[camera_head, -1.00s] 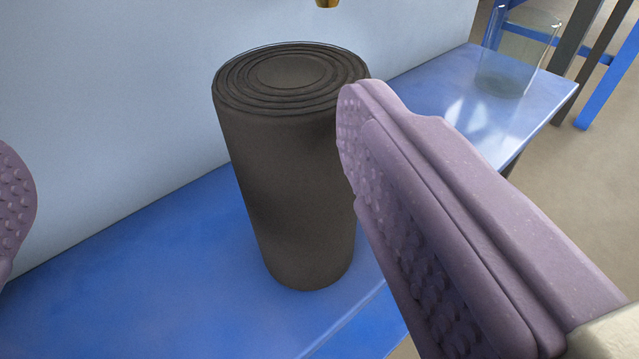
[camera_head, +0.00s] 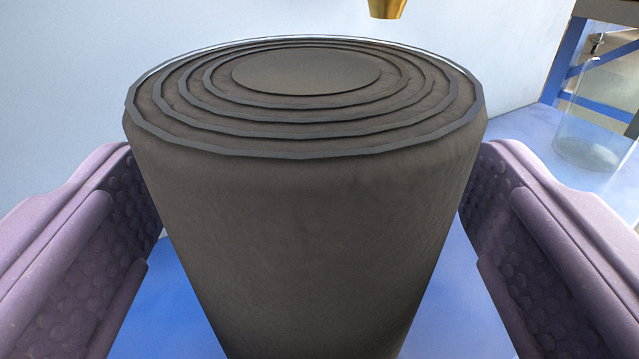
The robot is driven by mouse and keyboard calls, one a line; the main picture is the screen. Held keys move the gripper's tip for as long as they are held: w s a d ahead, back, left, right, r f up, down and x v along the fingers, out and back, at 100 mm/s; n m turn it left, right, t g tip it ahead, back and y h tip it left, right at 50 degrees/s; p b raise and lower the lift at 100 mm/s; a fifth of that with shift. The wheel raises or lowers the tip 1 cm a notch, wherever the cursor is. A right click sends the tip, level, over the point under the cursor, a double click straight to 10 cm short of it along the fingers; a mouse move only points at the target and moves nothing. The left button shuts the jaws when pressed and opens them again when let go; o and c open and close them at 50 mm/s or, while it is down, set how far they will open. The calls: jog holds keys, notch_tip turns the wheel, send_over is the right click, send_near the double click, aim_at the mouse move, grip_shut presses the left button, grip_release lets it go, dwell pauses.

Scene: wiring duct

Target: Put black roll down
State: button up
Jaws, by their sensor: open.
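The black roll (camera_head: 305,230) stands upright, large in the middle of the view, with its ringed top face showing. Its lower end is cut off by the bottom of the picture. My gripper (camera_head: 308,190) is open, with one purple studded finger on each side of the roll. The fingertips are close to the roll's sides near its upper part. I cannot tell whether either finger touches it.
A blue shelf surface (camera_head: 165,315) lies below, with a pale wall (camera_head: 70,80) behind the roll. A clear glass container (camera_head: 592,125) stands at the far right. A brass-coloured piece (camera_head: 387,8) shows at the top edge.

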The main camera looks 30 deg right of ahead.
jog(key=shift+w+d, duration=0.2)
jog(key=shift+w, duration=0.25)
jog(key=shift+c, duration=0.3)
jog(key=c, duration=1.1)
jog(key=shift+o, duration=0.2)
jog(key=shift+r, duration=0.1)
